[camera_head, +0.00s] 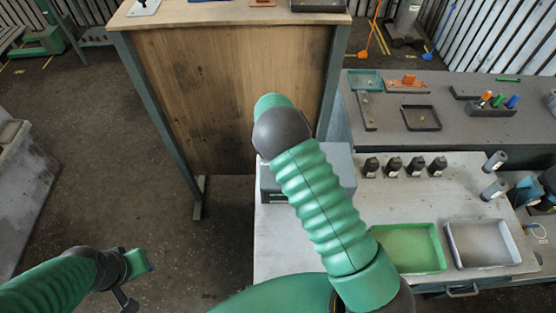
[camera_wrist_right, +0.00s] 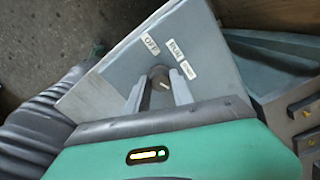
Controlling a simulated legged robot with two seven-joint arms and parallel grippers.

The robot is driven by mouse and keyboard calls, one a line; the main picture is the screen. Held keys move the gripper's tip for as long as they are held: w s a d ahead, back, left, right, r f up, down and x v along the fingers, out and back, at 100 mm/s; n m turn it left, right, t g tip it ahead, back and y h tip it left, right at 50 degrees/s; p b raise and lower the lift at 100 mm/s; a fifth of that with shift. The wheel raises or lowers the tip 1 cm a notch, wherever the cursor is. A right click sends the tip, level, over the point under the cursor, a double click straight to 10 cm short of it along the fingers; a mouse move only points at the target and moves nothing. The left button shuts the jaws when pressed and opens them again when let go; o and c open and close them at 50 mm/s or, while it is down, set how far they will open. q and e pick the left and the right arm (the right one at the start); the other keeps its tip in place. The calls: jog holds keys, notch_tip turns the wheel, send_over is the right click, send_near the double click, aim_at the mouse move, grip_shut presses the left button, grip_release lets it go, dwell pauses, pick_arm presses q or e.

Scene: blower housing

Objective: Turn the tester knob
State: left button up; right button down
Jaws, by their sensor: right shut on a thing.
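The tester is a grey box (camera_head: 340,165) on the light bench, partly hidden behind my right arm in the head view. In the right wrist view its sloped panel (camera_wrist_right: 205,60) carries white labels, OFF on the left, RUN in the middle and a smaller one on the right. The dark round knob (camera_wrist_right: 157,72) sits below the labels. My right gripper (camera_wrist_right: 159,90) is shut on the knob, one finger on each side. It is hidden in the head view. My left gripper (camera_head: 134,276) hangs over the floor at lower left, away from the bench; its jaw opening is unclear.
The light bench (camera_head: 440,185) holds a row of dark bottles (camera_head: 403,166), a green tray (camera_head: 408,248) and a grey tray (camera_head: 480,244). A wooden-panelled table (camera_head: 215,100) stands behind, and a dark table (camera_head: 460,130) with small parts at back right.

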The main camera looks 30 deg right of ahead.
jog(key=shift+s+f, duration=0.25)
jog(key=c, duration=1.4)
grip_release()
jog(key=shift+o, duration=1.4)
jog(key=shift+w, duration=0.1)
jog(key=shift+d, duration=0.1)
jog(key=shift+w, duration=0.1)
jog(key=shift+r, duration=0.2)
